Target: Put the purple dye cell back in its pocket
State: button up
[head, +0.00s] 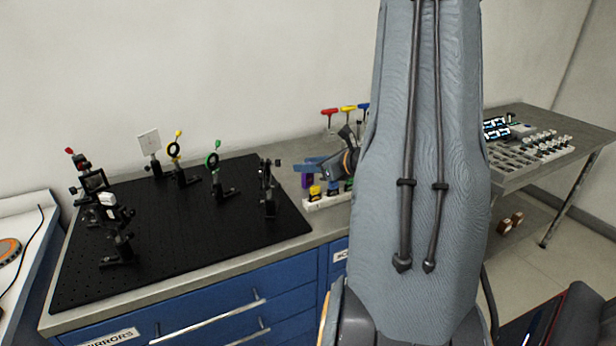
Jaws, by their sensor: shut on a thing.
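My gripper (314,164) is at the back right of the bench, its fingers pointing left and partly hidden by my arm. It is shut on the purple dye cell (307,181), which shows just below the fingertips. The cell is near the left end of a white rack (313,207). I cannot tell whether the cell is above the rack, behind it or touching it. My arm hides the rack's right end, and the pockets are too small to make out.
A black breadboard (150,245) with several optic mounts fills the bench to the left. A dark mount (268,190) stands close to the rack. Red (329,112) and yellow (348,109) T-handled tools stand behind my gripper. A side table (545,125) with a sample tray is at right.

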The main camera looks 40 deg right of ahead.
jog(key=shift+r, duration=0.1)
notch_tip(320, 180, up, 10)
jog(key=shift+f+b, duration=0.1)
jog(key=shift+b, duration=0.95)
jog(key=shift+s, duration=0.1)
